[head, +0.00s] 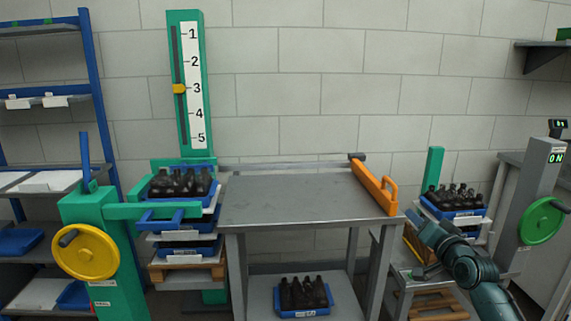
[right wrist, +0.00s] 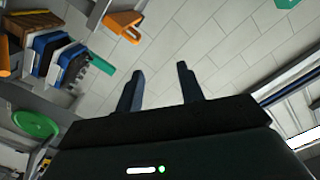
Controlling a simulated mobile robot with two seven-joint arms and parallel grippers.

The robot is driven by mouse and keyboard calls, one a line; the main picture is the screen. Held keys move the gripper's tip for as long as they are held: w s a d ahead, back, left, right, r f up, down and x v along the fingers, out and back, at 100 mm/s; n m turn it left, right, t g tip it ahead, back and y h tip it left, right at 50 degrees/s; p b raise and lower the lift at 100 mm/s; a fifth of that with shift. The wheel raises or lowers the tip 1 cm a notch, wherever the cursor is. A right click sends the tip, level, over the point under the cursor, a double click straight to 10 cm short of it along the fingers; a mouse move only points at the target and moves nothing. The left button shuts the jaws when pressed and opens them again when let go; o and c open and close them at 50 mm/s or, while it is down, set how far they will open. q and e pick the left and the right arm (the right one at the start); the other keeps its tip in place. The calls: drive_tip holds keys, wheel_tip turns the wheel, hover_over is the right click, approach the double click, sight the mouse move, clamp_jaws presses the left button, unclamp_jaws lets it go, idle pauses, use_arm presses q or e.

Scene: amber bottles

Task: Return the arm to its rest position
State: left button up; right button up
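My right arm comes in from the lower right of the head view. Its gripper (head: 412,225) is in front of the right-hand bottle stack and just right of the table. In the right wrist view, the two fingers of the right gripper (right wrist: 160,72) stand apart with nothing between them. Wall and floor show beyond them. My left gripper is not in view. Dark amber bottles (head: 180,181) stand in a blue tray on the left stack. More bottles (head: 455,194) stand in a blue tray on the right stack, partly behind my arm.
The grey table (head: 295,200) has a bare top, with an orange handled bar (head: 374,187) along its right edge. A bottle tray (head: 303,313) sits on its lower shelf. A yellow handwheel (head: 86,251) stands left and a green handwheel (head: 543,221) right, close to my right arm.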

drive_tip(key=s+a+f+n+g, duration=0.2)
drive_tip(key=s+a+f+n, duration=0.3)
drive_tip(key=s+f, duration=0.5)
drive_tip(key=s+a+f+n+g, duration=0.2)
drive_tip(key=s+a+f+n, duration=0.35)
drive_tip(key=s+f, duration=0.4)
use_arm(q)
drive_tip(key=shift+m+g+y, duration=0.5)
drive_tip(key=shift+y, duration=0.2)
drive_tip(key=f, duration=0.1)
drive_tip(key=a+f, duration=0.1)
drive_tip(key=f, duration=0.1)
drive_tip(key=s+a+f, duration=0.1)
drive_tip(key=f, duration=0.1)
use_arm(e)
drive_tip(key=s+a+f+m+g, duration=0.1)
drive_tip(key=s+a+f, duration=0.2)
drive_tip(key=s, duration=0.6)
drive_tip(key=s+a+f+g+y, duration=0.1)
drive_tip(key=s+a, duration=0.4)
drive_tip(key=s, duration=0.5)
wheel_tip(320, 180, down, 3)
drive_tip(key=shift+a+r+m+g+y, duration=0.2)
drive_tip(key=shift+m+g+y, duration=0.15)
drive_tip(key=shift+g, duration=0.15)
